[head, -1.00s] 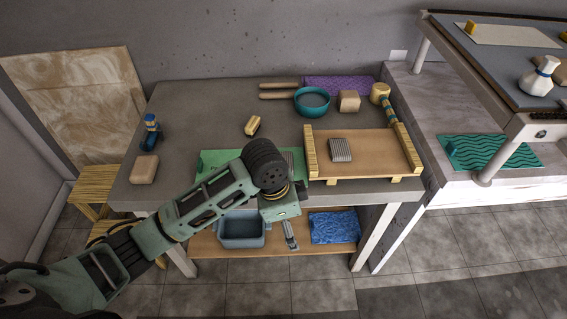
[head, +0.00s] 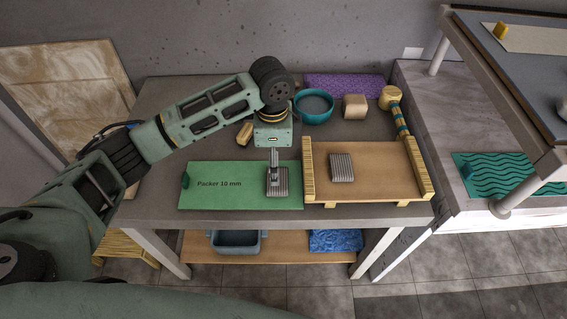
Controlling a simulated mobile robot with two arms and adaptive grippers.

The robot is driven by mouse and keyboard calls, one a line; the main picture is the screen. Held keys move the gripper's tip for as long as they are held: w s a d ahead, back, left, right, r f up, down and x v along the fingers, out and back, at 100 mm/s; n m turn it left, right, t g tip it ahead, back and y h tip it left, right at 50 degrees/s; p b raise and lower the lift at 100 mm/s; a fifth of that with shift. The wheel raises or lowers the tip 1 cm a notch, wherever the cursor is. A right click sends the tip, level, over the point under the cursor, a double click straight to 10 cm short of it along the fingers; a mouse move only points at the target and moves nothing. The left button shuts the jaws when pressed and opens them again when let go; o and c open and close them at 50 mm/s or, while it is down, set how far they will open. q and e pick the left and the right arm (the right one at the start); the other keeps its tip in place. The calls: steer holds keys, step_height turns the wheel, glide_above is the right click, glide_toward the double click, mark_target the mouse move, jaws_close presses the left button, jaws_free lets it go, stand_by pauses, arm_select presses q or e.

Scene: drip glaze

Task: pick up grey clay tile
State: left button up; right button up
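One grey ribbed clay tile (head: 281,189) lies at the right end of the green mat (head: 228,199) marked "Packer 10 mm". A second grey ribbed tile (head: 342,168) lies on the wooden board (head: 385,178) between two side rails. My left gripper (head: 274,179) points down directly over the tile on the mat, its fingertips overlapping it in the picture. The fingers are seen nearly edge-on, so their opening and any contact cannot be told. My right gripper is out of view.
A teal bowl (head: 314,117), a beige block (head: 354,106), a striped-handled mallet (head: 398,113) and a purple mat (head: 345,84) are at the back. A small wooden block (head: 244,134) sits near my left arm. A blue-grey bin (head: 235,247) is on the lower shelf.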

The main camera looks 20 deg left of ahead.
arm_select(q)
steer(key=shift+w, duration=0.4)
steer(key=shift+f, duration=0.35)
steer(key=shift+s+f+p, duration=0.25)
steer(key=shift+s+f, duration=0.05)
steer(key=shift+f, duration=0.25)
steer(key=shift+s+f+p, duration=0.2)
steer(key=shift+s+f, duration=0.05)
steer(key=shift+f, duration=0.3)
step_height(320, 180, down, 5)
steer(key=shift+r+p, duration=0.2)
steer(key=shift+p, duration=0.25)
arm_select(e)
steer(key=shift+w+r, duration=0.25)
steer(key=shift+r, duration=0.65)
arm_select(q)
steer(key=shift+s, duration=0.1)
steer(key=shift+c, duration=0.3)
steer(key=c, duration=1.3)
steer(key=shift+c, duration=0.4)
steer(key=shift+r, duration=0.15)
